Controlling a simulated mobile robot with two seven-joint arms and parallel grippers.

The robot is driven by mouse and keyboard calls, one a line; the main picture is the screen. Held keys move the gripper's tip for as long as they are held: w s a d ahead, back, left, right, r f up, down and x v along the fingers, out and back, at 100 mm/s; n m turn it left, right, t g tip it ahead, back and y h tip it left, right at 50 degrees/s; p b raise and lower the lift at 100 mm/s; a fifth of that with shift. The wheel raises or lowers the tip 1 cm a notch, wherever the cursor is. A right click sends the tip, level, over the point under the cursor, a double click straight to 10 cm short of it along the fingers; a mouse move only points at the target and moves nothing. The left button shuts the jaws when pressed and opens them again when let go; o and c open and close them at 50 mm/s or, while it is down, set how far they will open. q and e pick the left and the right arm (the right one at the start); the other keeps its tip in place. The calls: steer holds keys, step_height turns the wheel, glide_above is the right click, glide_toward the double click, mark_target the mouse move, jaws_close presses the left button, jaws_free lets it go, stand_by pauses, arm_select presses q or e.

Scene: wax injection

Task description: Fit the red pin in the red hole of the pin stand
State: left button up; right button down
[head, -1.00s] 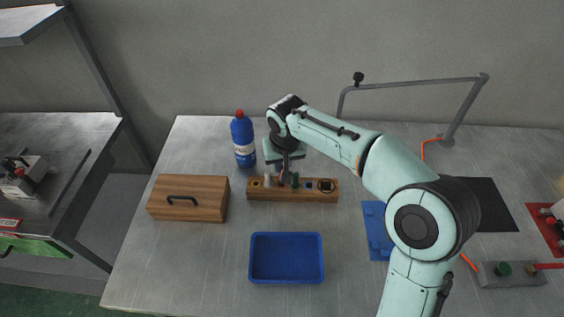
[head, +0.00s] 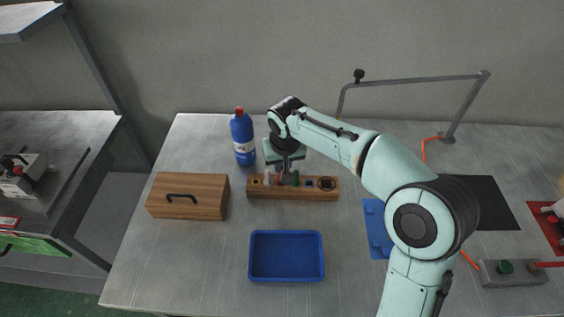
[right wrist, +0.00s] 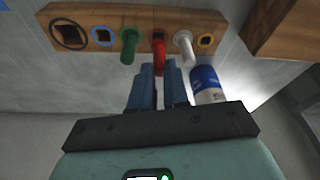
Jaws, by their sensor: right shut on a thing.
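The wooden pin stand (head: 316,189) lies behind the blue tray in the head view; its holed top also shows in the right wrist view (right wrist: 181,19). My right gripper (head: 286,178) is over the middle of the stand, pointing down. In the right wrist view my right gripper (right wrist: 158,72) is shut on the red pin (right wrist: 159,54), between the green pin (right wrist: 129,48) and the white pin (right wrist: 186,48). The red pin's far end is at the red-ringed hole; how deep it sits I cannot tell. My left gripper is not in view.
A blue bottle (head: 242,140) stands behind the stand. A wooden box with a handle (head: 188,205) is on the left. The empty blue tray (head: 287,281) is in front. Blue-ringed (right wrist: 103,35) and yellow-ringed (right wrist: 206,40) holes in the stand are empty.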

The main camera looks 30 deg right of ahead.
steer(key=shift+b+x, duration=0.5)
steer(key=shift+x, duration=0.35)
steer(key=c, duration=1)
jaws_free()
steer(key=shift+s, duration=0.2)
steer(key=shift+c, duration=0.2)
steer(key=p+v, duration=0.1)
steer(key=v, duration=1.2)
steer(key=shift+p, duration=0.4)
steer(key=shift+s+a, duration=0.1)
